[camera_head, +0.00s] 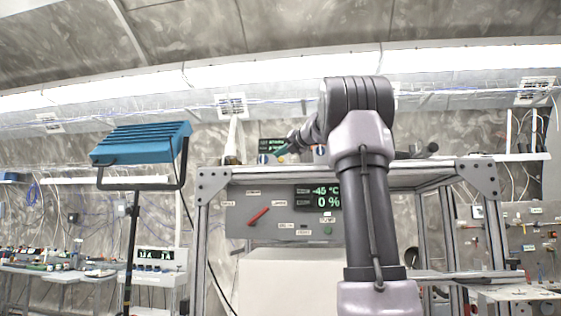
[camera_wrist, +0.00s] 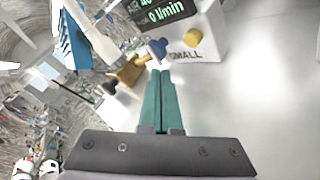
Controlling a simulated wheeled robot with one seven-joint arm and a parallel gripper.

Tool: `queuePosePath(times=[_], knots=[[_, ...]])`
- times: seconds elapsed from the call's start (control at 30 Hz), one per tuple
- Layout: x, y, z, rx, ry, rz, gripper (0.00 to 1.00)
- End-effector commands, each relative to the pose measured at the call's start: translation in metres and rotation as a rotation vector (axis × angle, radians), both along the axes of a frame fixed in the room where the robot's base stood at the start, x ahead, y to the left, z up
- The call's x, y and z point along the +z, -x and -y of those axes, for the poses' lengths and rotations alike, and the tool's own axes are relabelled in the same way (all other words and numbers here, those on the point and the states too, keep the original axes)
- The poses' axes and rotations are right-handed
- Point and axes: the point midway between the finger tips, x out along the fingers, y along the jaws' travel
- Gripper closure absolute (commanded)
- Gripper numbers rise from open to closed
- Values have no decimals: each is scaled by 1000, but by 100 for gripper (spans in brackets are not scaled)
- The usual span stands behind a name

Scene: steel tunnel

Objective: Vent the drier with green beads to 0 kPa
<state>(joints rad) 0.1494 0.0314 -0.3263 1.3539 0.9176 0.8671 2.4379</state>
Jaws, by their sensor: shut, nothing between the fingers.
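No drier with green beads can be made out in either view. My gripper (camera_wrist: 160,73) is shut and empty, its teal fingers together. In the wrist view the tips lie just below a blue knob (camera_wrist: 157,48) on a brass fitting (camera_wrist: 131,71); whether they touch it I cannot tell. Beside it is a white box (camera_wrist: 205,40) with a yellow knob (camera_wrist: 193,36), the label "SMALL" and a display (camera_wrist: 165,12) reading 0 l/min. In the head view my gripper (camera_head: 282,150) is above the bench frame's top, in front of a small green-digit display (camera_head: 270,144).
The metal bench frame (camera_head: 203,215) carries a panel with a red lever (camera_head: 258,216) and a display (camera_head: 317,197) reading -45 °C and 0 %. A blue lamp (camera_head: 140,143) stands at left. A white surface (camera_wrist: 265,110) lies clear right of my fingers.

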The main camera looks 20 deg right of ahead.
Motion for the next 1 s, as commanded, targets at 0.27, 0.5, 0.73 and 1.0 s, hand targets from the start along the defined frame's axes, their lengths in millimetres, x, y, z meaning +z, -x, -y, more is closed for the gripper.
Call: queuePosePath(times=[0.27, 0.5, 0.73, 1.0], knots=[[0, -28, 20, -2, 1, 0, 100], [0, -36, 25, -1, 0, 1, 100], [0, -36, 25, -1, 0, 1, 100], [0, -36, 25, -1, 0, 1, 100]])
